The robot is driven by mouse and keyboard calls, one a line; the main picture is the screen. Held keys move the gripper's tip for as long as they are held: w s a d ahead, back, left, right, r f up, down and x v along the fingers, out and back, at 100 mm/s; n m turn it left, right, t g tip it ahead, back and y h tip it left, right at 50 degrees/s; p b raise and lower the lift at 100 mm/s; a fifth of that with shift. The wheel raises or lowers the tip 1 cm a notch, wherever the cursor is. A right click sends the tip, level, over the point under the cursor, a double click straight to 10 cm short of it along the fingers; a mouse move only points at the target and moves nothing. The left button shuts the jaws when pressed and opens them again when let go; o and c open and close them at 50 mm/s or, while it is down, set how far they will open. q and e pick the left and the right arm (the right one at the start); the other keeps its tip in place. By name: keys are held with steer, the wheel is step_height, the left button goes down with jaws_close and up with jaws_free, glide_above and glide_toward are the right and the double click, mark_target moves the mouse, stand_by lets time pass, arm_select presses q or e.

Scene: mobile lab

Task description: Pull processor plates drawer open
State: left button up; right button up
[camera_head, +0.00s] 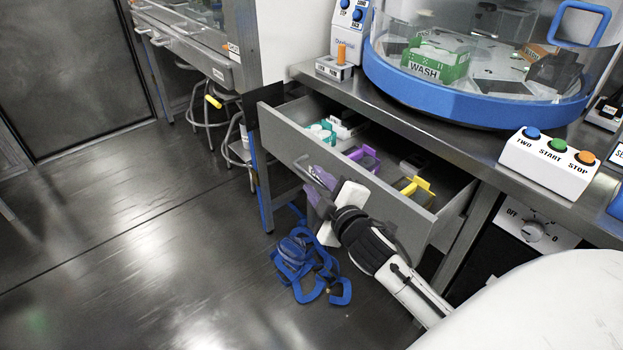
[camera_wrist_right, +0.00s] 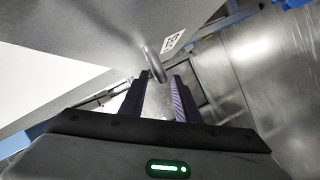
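The grey metal drawer (camera_head: 345,165) stands pulled out from under the steel bench, and its inside shows. In the head view its bar handle (camera_head: 314,178) is on the front panel, partly hidden by my right gripper (camera_head: 320,190). In the right wrist view the purple fingers of the right gripper (camera_wrist_right: 160,88) are apart. The end of the handle (camera_wrist_right: 154,62) shows at the gap between their tips, with clear space beside it, so it does not look clamped. My left gripper is in neither view.
The drawer holds teal and white items (camera_head: 322,131), a purple holder (camera_head: 364,158) and a yellow one (camera_head: 415,187). Blue tangled pieces (camera_head: 302,265) lie on the floor before it. A button box (camera_head: 548,162) stands on the bench. The floor at left is clear.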

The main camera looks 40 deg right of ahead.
steer(key=shift+x, duration=1.6)
steer(key=shift+c, duration=0.4)
